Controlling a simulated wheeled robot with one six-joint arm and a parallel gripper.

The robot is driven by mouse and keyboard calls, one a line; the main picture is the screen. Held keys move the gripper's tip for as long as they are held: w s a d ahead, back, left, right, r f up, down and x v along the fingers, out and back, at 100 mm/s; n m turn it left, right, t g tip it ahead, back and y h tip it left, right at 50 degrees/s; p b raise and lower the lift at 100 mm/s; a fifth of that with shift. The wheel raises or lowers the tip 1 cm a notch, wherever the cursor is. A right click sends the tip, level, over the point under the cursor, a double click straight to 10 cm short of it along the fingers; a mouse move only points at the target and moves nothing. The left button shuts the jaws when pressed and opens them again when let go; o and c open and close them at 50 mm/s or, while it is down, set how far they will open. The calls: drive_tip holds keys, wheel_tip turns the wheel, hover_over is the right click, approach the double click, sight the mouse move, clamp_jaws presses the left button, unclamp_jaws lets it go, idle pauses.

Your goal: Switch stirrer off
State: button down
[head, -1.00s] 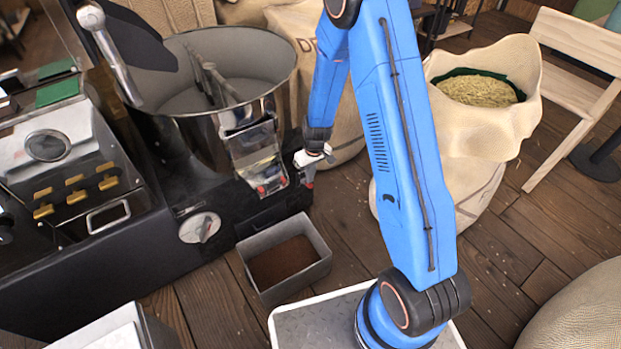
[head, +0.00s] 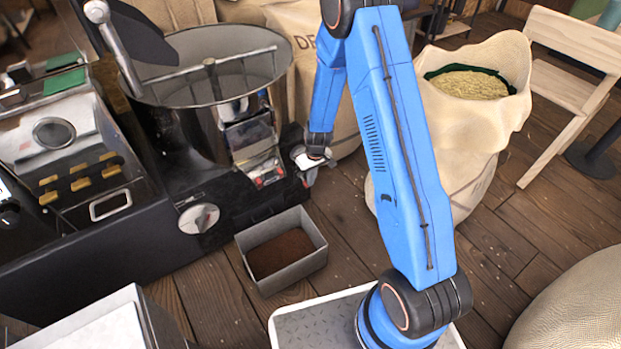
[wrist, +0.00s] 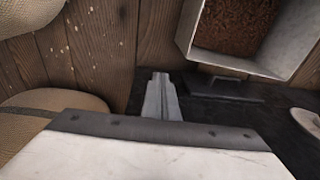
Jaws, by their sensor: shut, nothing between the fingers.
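The stirrer is a metal arm (head: 213,82) in the wide round steel pan (head: 160,92) at the upper left of the head view. A small red part (head: 268,181) shows at the foot of a metal chute on the pan's front; I cannot tell whether it is a switch. A round pale knob (head: 199,218) is on the dark front below the pan. My gripper (head: 310,181) is shut and empty, just right of the dark base's corner. In the wrist view its closed fingers (wrist: 161,92) lie over the dark base.
A grey box of brown grounds (head: 318,262) stands on the floor below the gripper; it also shows in the wrist view (wrist: 250,64). A dark handle (wrist: 222,88) is beside the fingers. Sacks (head: 455,135) stand behind. Wooden floor (head: 350,225) is open to the right.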

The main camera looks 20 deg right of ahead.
drive_tip(key=shift+w+a+r, duration=0.2)
drive_tip(key=shift+w+r, duration=0.15)
drive_tip(key=shift+w, duration=0.35)
drive_tip(key=shift+s, duration=0.1)
